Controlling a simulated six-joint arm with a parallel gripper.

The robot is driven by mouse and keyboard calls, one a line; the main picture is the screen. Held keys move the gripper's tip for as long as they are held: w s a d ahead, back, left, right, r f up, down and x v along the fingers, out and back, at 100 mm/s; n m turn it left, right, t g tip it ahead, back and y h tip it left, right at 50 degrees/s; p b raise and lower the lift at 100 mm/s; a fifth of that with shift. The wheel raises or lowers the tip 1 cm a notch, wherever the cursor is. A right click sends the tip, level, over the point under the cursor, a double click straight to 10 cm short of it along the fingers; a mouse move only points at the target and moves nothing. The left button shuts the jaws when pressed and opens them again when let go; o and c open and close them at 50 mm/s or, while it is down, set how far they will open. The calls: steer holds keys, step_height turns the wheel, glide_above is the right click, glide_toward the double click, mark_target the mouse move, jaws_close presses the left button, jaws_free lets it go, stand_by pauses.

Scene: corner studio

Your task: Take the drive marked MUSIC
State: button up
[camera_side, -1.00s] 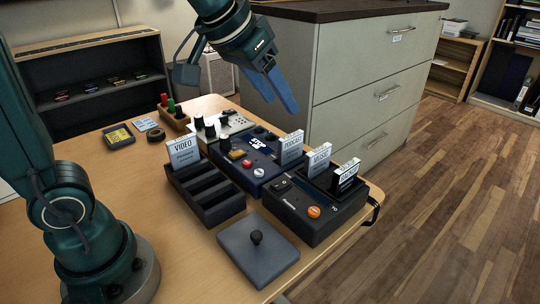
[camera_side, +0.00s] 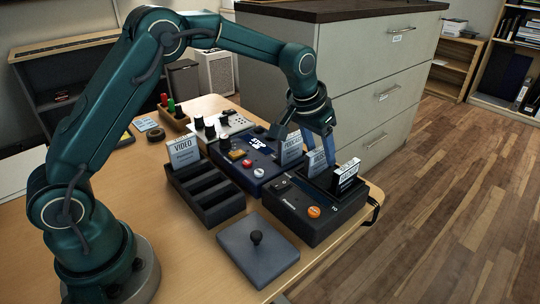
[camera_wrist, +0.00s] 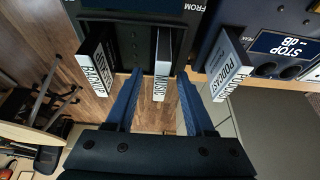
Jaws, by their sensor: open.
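The MUSIC drive (camera_side: 316,164) is a thin light drive standing upright in the dark dock (camera_side: 310,228) with the orange button. In the wrist view the MUSIC drive (camera_wrist: 162,66) shows its label end-on. My gripper (camera_side: 307,147) is low over the dock, pointing down. In the wrist view my gripper (camera_wrist: 159,76) is open, with one blue finger on each side of the MUSIC drive and visible gaps to it. In the side view a finger partly covers this drive.
The dark drive marked BACKUP (camera_wrist: 93,72) stands left of the fingers, and the PODCAST drive (camera_wrist: 228,66) stands close on the right. A rack (camera_side: 206,198) holds the VIDEO drive (camera_side: 182,153). A grey lid (camera_side: 257,250) lies in front. A drawer cabinet (camera_side: 370,90) stands behind.

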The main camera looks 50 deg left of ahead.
steer(key=shift+w+f, duration=0.2)
steer(key=shift+f, duration=0.25)
jaws_close()
steer(key=shift+r, duration=0.1)
